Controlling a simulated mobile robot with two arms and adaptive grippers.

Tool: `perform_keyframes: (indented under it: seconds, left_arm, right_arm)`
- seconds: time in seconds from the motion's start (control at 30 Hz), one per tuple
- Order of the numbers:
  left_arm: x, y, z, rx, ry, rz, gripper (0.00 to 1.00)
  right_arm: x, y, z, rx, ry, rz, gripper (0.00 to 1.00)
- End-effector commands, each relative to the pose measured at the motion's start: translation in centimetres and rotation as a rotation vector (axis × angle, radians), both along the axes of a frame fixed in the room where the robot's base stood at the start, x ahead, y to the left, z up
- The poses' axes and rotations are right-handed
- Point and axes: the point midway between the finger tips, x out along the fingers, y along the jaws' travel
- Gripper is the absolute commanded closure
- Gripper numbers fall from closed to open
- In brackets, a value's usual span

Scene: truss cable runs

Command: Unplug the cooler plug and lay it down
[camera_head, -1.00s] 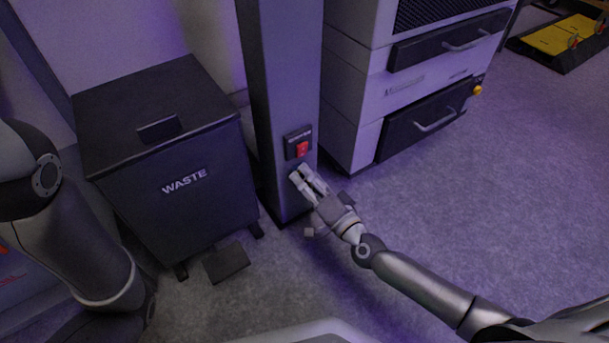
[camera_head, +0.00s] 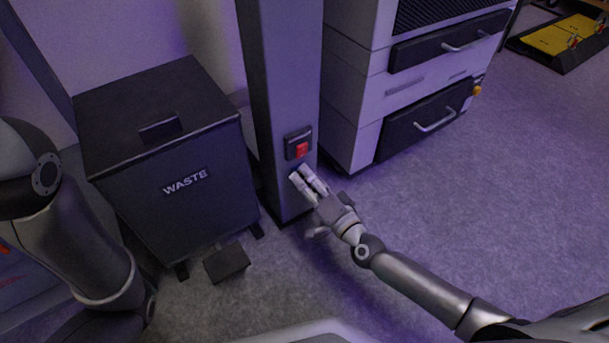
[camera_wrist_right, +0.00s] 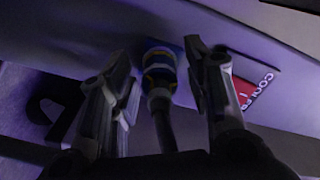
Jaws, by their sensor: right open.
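My right gripper (camera_head: 308,184) is open at the lower front of the grey column, just below the red switch (camera_head: 302,148). In the right wrist view the cooler plug (camera_wrist_right: 158,72) has a blue and yellow body with a pale collar and a dark cable running down from it. The plug sits at the column face, between the two open fingers of my right gripper (camera_wrist_right: 163,85), with gaps on both sides. In the head view the plug is hidden by the gripper. My left arm shows at the left edge; its gripper is out of view.
A black waste bin (camera_head: 165,175) with a pedal stands left of the column (camera_head: 275,90). A white cabinet (camera_head: 350,100) with dark drawers stands right behind it. A yellow and black item (camera_head: 565,38) lies far right.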

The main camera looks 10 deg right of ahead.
Motion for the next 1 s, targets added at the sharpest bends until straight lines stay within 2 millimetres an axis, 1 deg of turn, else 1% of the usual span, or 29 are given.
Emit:
perform_keyframes:
  seconds: [0.07, 0.1, 0.43, 0.57, 0.87, 1.0]
  left_arm:
    - [0.0, 0.0, 0.0, 0.0, 0.0, 0.0, 0.6]
    - [0.0, 0.0, 0.0, 0.0, 0.0, 0.0, 0.6]
    - [0.0, 0.0, 0.0, 0.0, 0.0, 0.0, 0.6]
    - [0.0, 0.0, 0.2, 0.0, 0.001, 0.0, 0.6]
    - [0.0, 0.0, 1.8, 0.0, -0.001, 0.0, 0.6]
    - [0.1, 0.0, 1.8, -0.001, 0.002, 0.0, 0.6]
  right_arm:
    - [0.0, 0.0, 0.0, 0.0, 0.0, 0.0, 0.55]
    - [0.0, 0.0, 0.0, 0.001, 0.0, 0.0, 0.57]
    - [0.0, 0.0, 0.0, 0.001, 0.0, 0.0, 1.0]
    - [0.0, 0.0, 0.1, -0.013, -0.005, -0.001, 1.0]
    - [0.1, 0.0, 0.3, -0.175, -0.063, -0.001, 1.0]
    - [0.1, 0.0, 0.1, -0.225, -0.083, 0.0, 1.0]
